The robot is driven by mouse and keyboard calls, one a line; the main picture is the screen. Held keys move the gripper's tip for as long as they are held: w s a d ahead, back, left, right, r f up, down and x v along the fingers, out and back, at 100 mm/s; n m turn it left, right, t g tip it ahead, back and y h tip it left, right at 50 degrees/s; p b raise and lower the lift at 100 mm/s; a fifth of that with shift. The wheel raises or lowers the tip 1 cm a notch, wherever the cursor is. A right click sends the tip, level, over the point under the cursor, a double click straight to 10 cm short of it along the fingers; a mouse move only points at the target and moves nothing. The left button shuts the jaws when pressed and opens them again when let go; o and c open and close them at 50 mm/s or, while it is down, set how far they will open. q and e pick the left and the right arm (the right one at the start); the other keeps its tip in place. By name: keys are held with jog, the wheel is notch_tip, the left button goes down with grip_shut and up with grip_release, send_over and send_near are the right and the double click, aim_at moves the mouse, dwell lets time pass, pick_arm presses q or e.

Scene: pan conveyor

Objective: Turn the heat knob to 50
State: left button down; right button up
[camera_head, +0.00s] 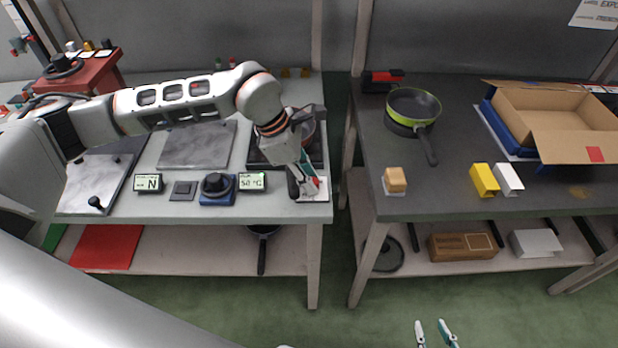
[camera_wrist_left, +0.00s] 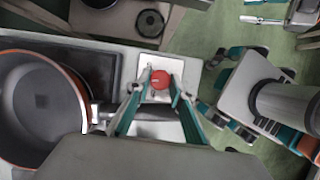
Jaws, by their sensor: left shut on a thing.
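My left gripper (camera_head: 312,184) reaches down over the front right corner of the left table. Its fingertips close around a small red knob (camera_head: 318,181) on a white plate (camera_head: 313,195); in the wrist view the red knob (camera_wrist_left: 160,79) sits between the tips. A black dial on a blue base (camera_head: 218,196) stands further left, beside a display (camera_head: 252,181) that appears to read 50 °C. No gripper touches that dial. My right gripper (camera_head: 433,333) is open and empty at the bottom edge of the head view.
An orange-rimmed pan (camera_wrist_left: 40,110) stands beside my left gripper, its handle close to the fingers. Another display (camera_head: 148,183) reads N. On the right table are a green-rimmed pan (camera_head: 414,102), a cardboard box (camera_head: 553,107) and small blocks (camera_head: 484,179).

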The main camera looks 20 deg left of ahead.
dwell(0.3)
pick_arm(q)
jog(key=c, duration=1.8)
grip_release()
jog(key=v, duration=1.2)
jog(key=shift+s, duration=0.1)
